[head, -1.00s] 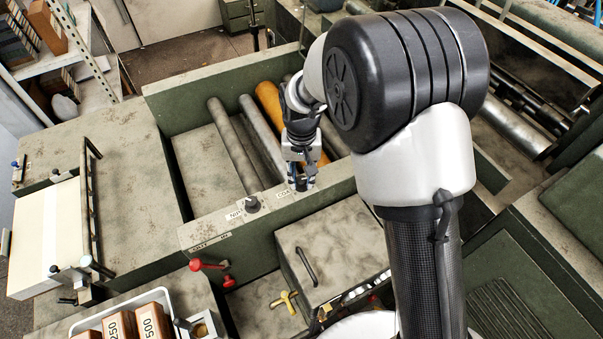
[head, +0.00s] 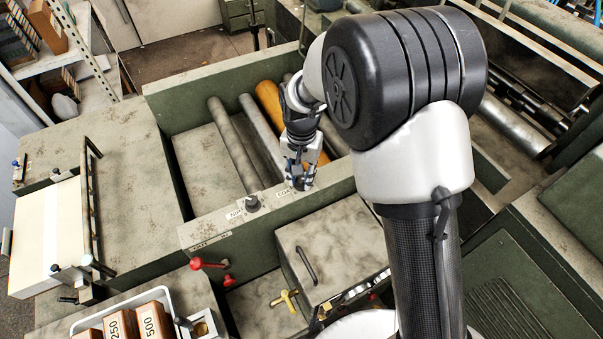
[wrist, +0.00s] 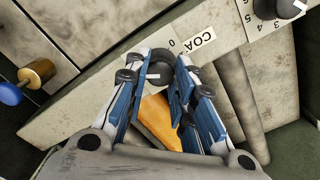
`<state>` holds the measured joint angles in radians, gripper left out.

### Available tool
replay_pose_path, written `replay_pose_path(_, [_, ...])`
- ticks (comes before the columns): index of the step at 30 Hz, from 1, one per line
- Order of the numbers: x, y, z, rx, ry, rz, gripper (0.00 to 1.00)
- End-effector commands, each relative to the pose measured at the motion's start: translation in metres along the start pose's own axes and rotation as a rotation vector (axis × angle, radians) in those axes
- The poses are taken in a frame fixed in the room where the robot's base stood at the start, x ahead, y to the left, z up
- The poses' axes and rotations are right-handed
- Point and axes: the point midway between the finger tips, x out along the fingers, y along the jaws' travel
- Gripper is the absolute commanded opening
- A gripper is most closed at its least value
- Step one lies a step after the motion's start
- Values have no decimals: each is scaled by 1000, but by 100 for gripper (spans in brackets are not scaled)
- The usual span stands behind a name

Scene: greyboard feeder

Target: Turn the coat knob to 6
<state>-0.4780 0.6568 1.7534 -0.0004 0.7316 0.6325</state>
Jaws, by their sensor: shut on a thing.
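The coat knob (wrist: 160,57) is a dark round knob with a pale pointer mark, on the beam beside the COAT label (wrist: 199,40). A 0 shows on its scale in the wrist view; the other figures are hidden by the fingers. My gripper (wrist: 162,67) is shut on the coat knob, one blue-padded finger on each side. In the head view my gripper (head: 298,180) points down at the beam and hides the knob; the COAT label (head: 284,193) shows beside it.
The nip knob (head: 252,203) stands left along the same beam (head: 225,222); it also shows at the wrist view's upper right (wrist: 266,9). Rollers (head: 233,146) lie behind the beam. A handled lid (head: 330,245) and red lever (head: 195,264) are in front.

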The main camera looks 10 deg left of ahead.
Motion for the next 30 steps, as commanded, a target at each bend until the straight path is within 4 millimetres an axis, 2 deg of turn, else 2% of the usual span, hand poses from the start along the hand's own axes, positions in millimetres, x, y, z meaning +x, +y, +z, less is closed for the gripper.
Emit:
replay_pose_path(3, [0,0,0,2,0,-1,0])
replay_pose_path(4, [0,0,0,2,0,-1,25])
replay_pose_path(13, [0,0,0,0,0,0,44])
replay_pose_path(23, [-2,0,0,-1,1,-1,44])
replay_pose_path(26, [-11,-1,-1,-1,3,-3,44])
replay_pose_path(30, [-37,-1,-1,-1,5,-4,44])
